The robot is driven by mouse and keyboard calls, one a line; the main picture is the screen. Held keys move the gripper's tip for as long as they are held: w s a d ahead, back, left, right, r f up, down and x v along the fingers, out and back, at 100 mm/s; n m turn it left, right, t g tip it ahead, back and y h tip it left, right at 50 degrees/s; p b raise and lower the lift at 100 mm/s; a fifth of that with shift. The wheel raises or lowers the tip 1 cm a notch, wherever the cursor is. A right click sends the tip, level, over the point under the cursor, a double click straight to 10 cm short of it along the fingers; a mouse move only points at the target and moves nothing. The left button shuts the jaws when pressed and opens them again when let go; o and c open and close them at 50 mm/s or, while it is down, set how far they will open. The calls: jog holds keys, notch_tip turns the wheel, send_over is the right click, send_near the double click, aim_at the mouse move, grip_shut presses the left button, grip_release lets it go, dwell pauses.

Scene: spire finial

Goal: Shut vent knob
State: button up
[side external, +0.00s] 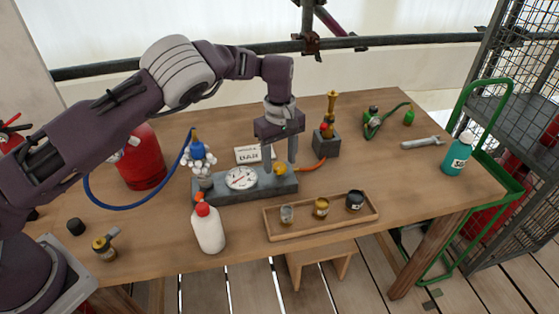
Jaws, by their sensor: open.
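A grey block (225,194) on the wooden table carries a round white gauge with a red needle (241,178). A small yellow-orange knob (280,169) sits on the right end of the block; I take it to be the vent knob. My gripper (280,160) points down over that end, open, with one finger on each side of the knob as seen here. I cannot tell whether the fingers touch it. The knob's turned position is too small to read.
A white bottle with a red cap (209,227) stands in front of the block. A wooden tray (335,230) with several small jars lies to the right. A blue hose (125,209) and a blue-topped fitting (197,152) are at left. A brass fitting (329,118) stands behind right.

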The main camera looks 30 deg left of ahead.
jog(key=shift+f, duration=0.45)
jog(key=shift+c, duration=0.2)
grip_shut()
jog(key=m, duration=0.6)
jog(key=shift+m, duration=0.3)
jog(key=m, duration=0.5)
jog(key=shift+r+m, duration=0.1)
jog(key=shift+m, duration=0.2)
